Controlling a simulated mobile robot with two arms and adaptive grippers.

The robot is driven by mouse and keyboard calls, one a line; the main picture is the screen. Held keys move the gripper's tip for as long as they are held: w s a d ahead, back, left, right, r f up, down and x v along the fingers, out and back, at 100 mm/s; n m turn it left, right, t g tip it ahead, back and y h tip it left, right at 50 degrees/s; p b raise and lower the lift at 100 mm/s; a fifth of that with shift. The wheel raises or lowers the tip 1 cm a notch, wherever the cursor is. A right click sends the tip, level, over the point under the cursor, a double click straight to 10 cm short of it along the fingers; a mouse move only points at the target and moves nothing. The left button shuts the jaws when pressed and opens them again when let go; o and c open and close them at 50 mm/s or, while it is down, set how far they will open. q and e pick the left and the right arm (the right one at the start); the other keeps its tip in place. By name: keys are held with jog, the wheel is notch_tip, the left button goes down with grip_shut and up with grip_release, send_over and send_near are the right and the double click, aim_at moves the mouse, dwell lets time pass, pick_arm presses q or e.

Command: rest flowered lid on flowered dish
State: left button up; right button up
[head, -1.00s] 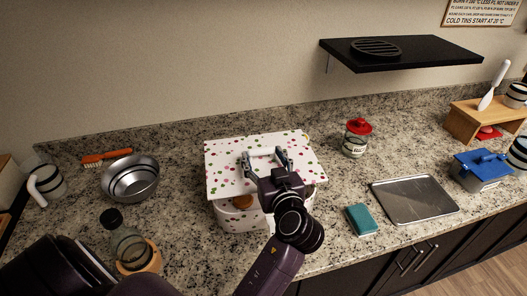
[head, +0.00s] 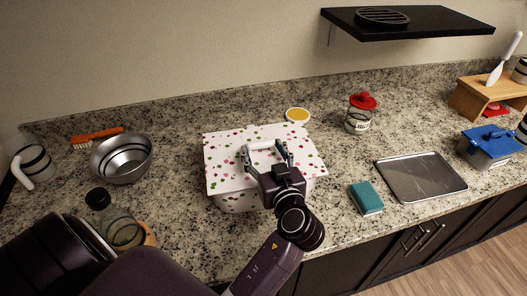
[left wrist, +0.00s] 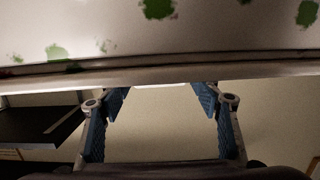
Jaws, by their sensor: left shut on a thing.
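The flowered lid (head: 225,165), a white square with pink and green spots, is held roughly level over the flowered dish (head: 236,203). Only the dish's front wall shows below the lid's front edge; its rim and inside are hidden. I cannot tell whether lid and dish touch. My left gripper (head: 268,155) is shut on the lid's pale bar handle (head: 262,145). In the left wrist view the spotted lid (left wrist: 200,30) spans the top, and my gripper's fingers (left wrist: 160,105) stand either side of the handle. My right gripper is not in view.
A yellow-filled bowl (head: 297,115) and a red-lidded jar (head: 361,116) stand behind. A teal sponge (head: 366,198), metal tray (head: 420,178) and blue-lidded pot (head: 488,147) are at right. A metal bowl (head: 122,158), brush (head: 97,138) and bottle (head: 122,226) are at left.

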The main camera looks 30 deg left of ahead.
pick_arm(q)
jog(key=shift+s+d, duration=0.1)
jog(key=shift+w+a+f, duration=0.15)
jog(key=shift+w+a, duration=0.05)
jog(key=shift+a, duration=0.05)
jog(key=o, duration=1.5)
jog(key=shift+s+d, duration=0.1)
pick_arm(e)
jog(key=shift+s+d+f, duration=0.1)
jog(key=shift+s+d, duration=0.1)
